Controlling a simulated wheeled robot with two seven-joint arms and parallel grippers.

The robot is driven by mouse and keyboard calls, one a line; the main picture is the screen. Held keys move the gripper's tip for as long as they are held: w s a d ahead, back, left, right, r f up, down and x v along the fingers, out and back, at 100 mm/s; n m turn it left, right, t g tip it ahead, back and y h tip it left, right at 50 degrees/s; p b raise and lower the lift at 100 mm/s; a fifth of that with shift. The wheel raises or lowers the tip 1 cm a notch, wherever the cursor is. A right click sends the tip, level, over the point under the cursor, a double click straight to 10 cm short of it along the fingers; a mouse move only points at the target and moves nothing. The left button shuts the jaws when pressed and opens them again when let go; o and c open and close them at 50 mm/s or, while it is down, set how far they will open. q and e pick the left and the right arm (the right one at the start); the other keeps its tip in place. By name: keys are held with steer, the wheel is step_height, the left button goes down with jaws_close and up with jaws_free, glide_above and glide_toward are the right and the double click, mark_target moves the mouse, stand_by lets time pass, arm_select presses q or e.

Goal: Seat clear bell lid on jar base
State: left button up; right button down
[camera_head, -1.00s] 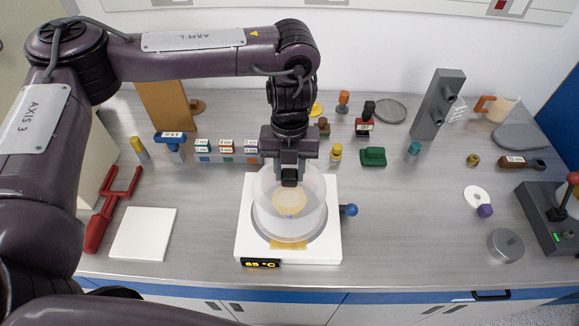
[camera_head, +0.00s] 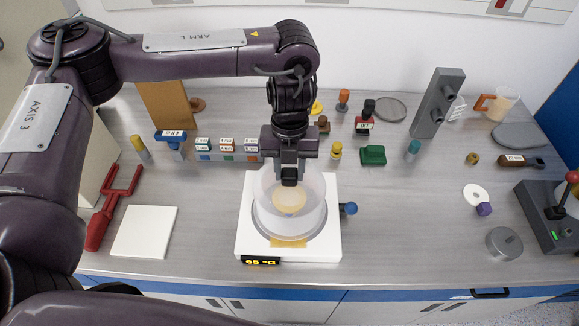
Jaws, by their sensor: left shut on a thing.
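The clear bell lid (camera_head: 312,212) is a translucent dome over the white square jar base (camera_head: 322,250). It looks upright and roughly centred on the base's round grey ring. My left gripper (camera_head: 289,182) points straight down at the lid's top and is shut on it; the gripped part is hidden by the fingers. A pale yellowish round shape shows through the lid. I cannot tell from this angle whether the lid's rim touches the base. My right gripper is not in view.
A blue knob (camera_head: 349,208) sticks out at the base's right, and a 65 °C display (camera_head: 261,261) is at its front. A white square plate (camera_head: 144,232) and red tongs (camera_head: 112,207) lie at the left. Several small items line the back.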

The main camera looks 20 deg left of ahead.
arm_select(q)
steer(key=shift+f+b, duration=0.4)
steer(key=shift+f, duration=0.3)
steer(key=o, duration=1.1)
steer(key=shift+r, duration=0.1)
steer(key=shift+c, duration=0.2)
steer(key=r, duration=0.5)
steer(key=w+r, duration=0.1)
steer(key=r, duration=0.1)
steer(key=shift+a+r+b, duration=0.1)
steer(key=shift+r+b, duration=0.25)
steer(key=shift+b, duration=0.05)
steer(key=shift+s, duration=0.1)
